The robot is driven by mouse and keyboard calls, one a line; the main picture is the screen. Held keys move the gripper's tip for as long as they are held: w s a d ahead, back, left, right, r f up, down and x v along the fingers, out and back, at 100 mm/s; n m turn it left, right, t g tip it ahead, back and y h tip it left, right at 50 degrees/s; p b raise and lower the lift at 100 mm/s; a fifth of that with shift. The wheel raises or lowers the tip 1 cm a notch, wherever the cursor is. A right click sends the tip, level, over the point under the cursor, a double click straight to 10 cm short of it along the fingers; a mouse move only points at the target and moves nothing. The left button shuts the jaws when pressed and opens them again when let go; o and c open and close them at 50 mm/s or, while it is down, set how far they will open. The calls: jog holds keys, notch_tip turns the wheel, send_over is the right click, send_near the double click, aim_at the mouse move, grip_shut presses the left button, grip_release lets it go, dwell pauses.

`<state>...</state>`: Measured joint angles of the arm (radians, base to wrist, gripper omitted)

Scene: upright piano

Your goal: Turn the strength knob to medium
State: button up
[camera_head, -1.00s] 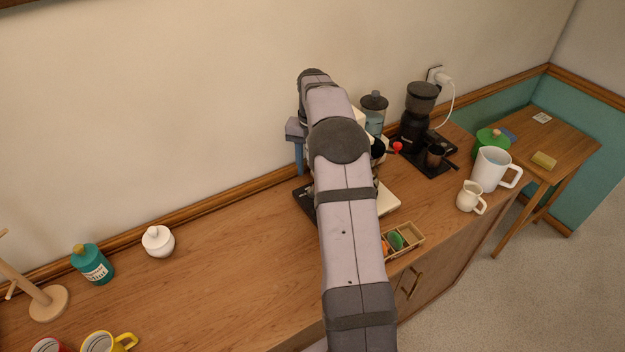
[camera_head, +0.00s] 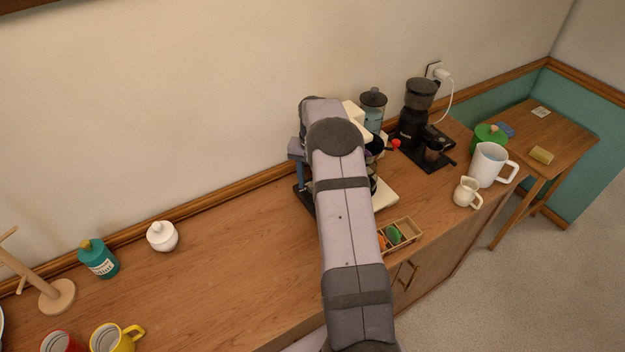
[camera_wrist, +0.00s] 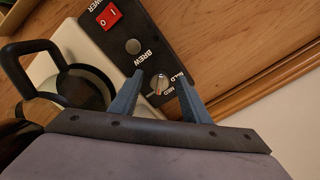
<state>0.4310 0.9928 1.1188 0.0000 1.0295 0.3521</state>
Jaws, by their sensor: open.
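The strength knob (camera_wrist: 159,84) is a small round silver dial on the black control panel of the coffee maker, with "MED" and "BOLD" lettering beside it in the wrist view. My gripper (camera_wrist: 158,82) is open, its two blue fingers on either side of the knob in that view. I cannot tell whether they touch it. The coffee maker (camera_head: 384,195) is mostly hidden behind my arm in the head view, and the knob is hidden there.
The panel also has a red power switch (camera_wrist: 109,16) and a brew button (camera_wrist: 133,46). A carafe with a black handle (camera_wrist: 22,54) stands beside it. A black grinder (camera_head: 413,125) and a wooden tea box (camera_head: 412,224) are near the coffee maker.

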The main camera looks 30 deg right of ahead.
jog(key=c, duration=1)
jog(key=shift+n+b, duration=0.4)
jog(key=shift+n, duration=1.1)
jog(key=o, duration=1)
jog(key=shift+r, duration=0.1)
jog(key=shift+r+b, duration=1.35)
jog(key=shift+r, duration=2.3)
